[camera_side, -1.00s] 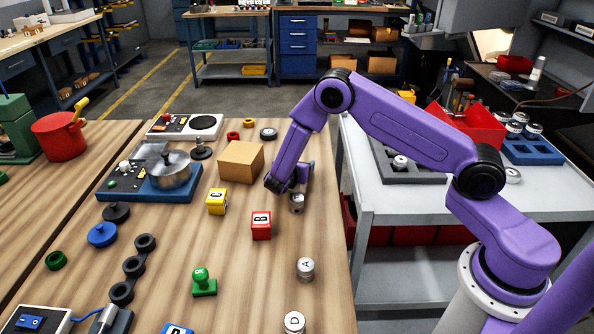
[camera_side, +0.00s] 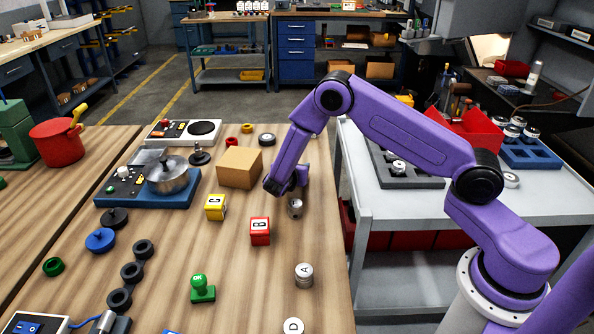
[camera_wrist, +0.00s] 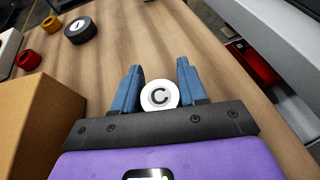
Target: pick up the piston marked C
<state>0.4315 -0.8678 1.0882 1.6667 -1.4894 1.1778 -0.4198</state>
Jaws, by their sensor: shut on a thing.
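The piston marked C (camera_wrist: 160,96) shows its round white top with a black C in the wrist view, between the two blue fingers of my gripper (camera_wrist: 159,68). My gripper is shut on it. In the side view the small metallic piston (camera_side: 295,209) is at or near the wooden table top, just below my gripper (camera_side: 291,190). My gripper partly hides it there. A piston marked A (camera_side: 304,275) and a piston marked D (camera_side: 293,327) stand nearer the front of the table.
A cardboard box (camera_side: 240,167) stands close to the left of my gripper. A yellow cube marked C (camera_side: 215,207) and a red cube marked B (camera_side: 260,231) are nearby. The table's right edge is close, with a grey cart (camera_side: 385,223) beyond it.

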